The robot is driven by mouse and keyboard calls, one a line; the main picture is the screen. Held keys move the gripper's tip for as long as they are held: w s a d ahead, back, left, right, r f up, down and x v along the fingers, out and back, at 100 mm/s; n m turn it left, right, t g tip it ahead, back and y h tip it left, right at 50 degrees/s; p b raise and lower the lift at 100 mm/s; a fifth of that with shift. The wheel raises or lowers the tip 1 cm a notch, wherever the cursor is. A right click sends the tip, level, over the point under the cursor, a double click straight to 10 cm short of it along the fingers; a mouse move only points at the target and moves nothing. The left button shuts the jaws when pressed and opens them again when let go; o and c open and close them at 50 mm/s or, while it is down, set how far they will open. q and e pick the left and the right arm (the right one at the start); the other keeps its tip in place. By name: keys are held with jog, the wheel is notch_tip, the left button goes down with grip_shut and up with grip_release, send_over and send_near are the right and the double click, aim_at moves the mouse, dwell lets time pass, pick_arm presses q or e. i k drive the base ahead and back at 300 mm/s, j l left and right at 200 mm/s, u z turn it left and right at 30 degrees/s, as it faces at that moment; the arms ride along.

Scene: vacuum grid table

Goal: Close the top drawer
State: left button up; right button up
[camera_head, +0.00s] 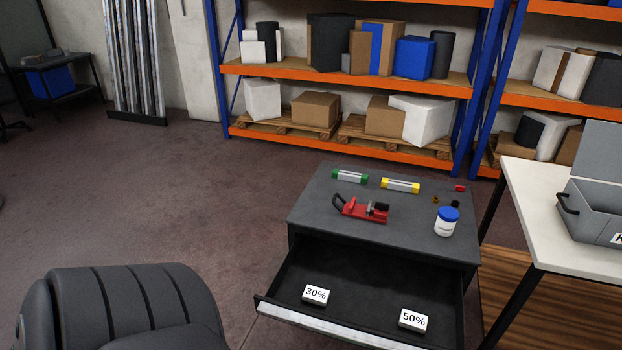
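The top drawer (375,280) of a dark grey cabinet (315,212) is pulled out toward me. Its light front edge (350,328) runs along the bottom of the view. Inside lie a white block marked 30% (316,294) at the left and a white block marked 50% (413,320) at the right. The rest of the drawer floor is bare. Neither of my grippers shows in the view.
On the cabinet top are a red clamp-like tool (362,210), a green-ended tube (349,177), a yellow-ended tube (400,185), a blue-lidded white jar (447,222) and small red and yellow pieces. A white table (555,215) with a grey case (600,210) stands close at right. Open floor (200,215) lies left.

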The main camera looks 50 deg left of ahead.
aim_at(369, 290)
jog(key=u, duration=1.15)
